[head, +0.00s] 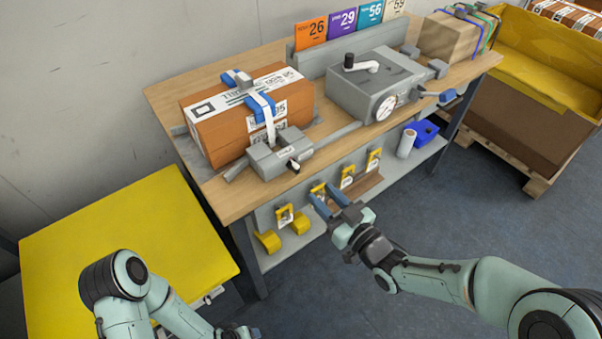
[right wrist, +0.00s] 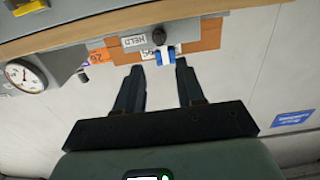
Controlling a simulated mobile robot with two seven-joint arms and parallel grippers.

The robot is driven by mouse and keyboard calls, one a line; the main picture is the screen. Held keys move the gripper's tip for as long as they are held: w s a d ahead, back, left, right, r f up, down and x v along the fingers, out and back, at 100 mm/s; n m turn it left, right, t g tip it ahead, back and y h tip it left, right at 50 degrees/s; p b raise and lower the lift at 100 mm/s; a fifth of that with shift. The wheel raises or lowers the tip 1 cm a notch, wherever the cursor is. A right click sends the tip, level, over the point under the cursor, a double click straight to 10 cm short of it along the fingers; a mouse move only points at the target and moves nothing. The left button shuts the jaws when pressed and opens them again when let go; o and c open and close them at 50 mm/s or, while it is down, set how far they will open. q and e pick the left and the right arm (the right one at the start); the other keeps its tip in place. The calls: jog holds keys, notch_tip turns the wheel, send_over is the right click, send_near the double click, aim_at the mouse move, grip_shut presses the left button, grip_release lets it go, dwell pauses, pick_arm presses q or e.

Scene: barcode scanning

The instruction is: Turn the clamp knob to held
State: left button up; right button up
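A grey clamp (head: 280,152) sits at the front of the workbench, against a brown box (head: 235,125) with blue-and-white straps. A small knob with a white part (head: 293,166) is on the clamp's front; its setting is too small to read. In the right wrist view a dark round knob (right wrist: 159,36) stands beside a label reading HELD (right wrist: 134,41). My right gripper (head: 323,199) is open and empty, in front of the bench and apart from the knob. My left gripper (head: 238,331) is mostly cut off at the bottom edge.
A grey machine with a dial (head: 388,107) stands right of the box on the bench (head: 165,95). Yellow-framed tags (head: 318,191) hang along the bench front. A yellow-topped table (head: 110,240) is at left. A yellow-lined bin (head: 530,60) is at right.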

aim_at(298, 170)
jog(key=x, duration=0.9)
jog(key=shift+b, duration=0.3)
grip_shut()
